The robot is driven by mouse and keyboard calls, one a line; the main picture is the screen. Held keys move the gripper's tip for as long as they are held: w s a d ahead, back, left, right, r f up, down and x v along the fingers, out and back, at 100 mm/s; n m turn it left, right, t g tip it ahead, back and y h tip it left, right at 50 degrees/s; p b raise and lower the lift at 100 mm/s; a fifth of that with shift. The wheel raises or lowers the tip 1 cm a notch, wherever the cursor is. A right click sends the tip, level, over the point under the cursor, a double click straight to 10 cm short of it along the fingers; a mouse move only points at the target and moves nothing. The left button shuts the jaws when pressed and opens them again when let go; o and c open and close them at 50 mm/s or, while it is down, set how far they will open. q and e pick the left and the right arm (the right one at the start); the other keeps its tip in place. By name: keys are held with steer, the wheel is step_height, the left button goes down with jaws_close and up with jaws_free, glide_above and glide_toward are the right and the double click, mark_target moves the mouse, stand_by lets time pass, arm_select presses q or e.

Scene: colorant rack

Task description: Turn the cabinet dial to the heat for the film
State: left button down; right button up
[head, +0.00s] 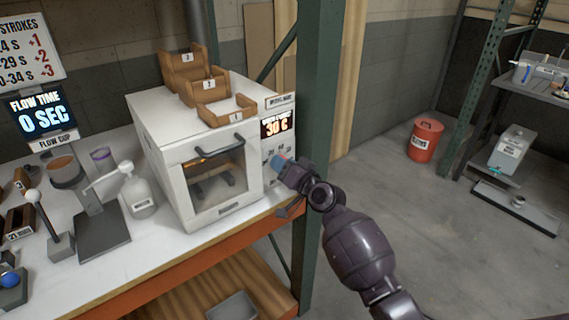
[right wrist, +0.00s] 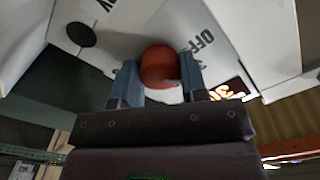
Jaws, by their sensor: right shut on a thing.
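The white cabinet (head: 170,180) stands on the bench with a glass door and a handle. Its display (head: 277,125) reads about "30 C". The dial is on the cabinet's front panel below the display, mostly hidden behind my right gripper (head: 279,163) in the head view. In the right wrist view the dial (right wrist: 159,66) is a round red knob between the two blue-grey fingers of my right gripper (right wrist: 158,82), which is shut on it. "OFF" is printed on the panel beside the knob. The dial's exact setting cannot be read. My left gripper is not in view.
Several wooden trays (head: 228,111) sit on top of the cabinet. A green rack post (head: 319,110) stands right beside the cabinet. A white bottle (head: 138,192) and a flow cup stand (head: 100,235) are to its left. A red bin (head: 425,141) is on the floor.

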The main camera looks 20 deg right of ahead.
steer(key=shift+m, duration=0.9)
steer(key=o, duration=0.9)
steer(key=v, duration=1)
steer(key=shift+s+d+p, duration=0.15)
steer(key=shift+s+p, duration=0.2)
steer(key=shift+s, duration=0.05)
